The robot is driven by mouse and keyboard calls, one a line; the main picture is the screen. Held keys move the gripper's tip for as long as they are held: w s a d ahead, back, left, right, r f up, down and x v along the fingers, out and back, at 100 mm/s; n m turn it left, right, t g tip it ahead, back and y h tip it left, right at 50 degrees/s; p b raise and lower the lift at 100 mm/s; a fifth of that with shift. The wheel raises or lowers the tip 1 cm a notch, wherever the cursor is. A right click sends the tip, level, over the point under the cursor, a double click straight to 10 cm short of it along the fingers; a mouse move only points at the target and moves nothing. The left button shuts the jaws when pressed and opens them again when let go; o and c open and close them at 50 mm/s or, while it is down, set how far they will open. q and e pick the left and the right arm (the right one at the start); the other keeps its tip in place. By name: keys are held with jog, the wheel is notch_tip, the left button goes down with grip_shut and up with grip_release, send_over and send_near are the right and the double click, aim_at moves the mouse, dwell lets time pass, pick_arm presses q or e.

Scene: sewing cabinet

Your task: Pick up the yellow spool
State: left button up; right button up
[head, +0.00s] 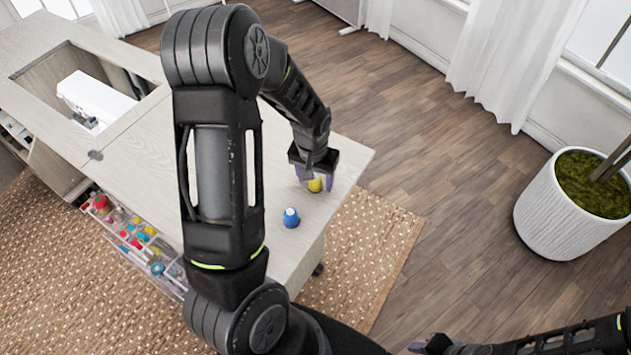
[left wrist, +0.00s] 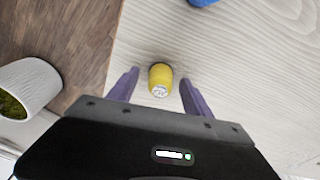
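The yellow spool (head: 315,185) stands on the cabinet's light wood top near its right end in the head view. It also shows in the left wrist view (left wrist: 160,80), between the two purple fingers. My left gripper (head: 314,177) points down over it; in the left wrist view the gripper (left wrist: 158,86) is open, with a gap between each finger and the spool. My right gripper (head: 430,346) is at the bottom edge of the head view, partly cut off, and its fingers are unclear.
A blue spool (head: 291,217) stands on the top nearby, left of and nearer than the yellow one. A white sewing machine (head: 95,100) sits in the cabinet opening. An open drawer of supplies (head: 140,243) juts out in front. A white planter (head: 565,215) stands at right.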

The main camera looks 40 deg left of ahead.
pick_arm(q)
grip_shut()
dwell(0.4)
notch_tip(320, 180, up, 10)
jog(key=shift+b, duration=0.4)
dwell(0.7)
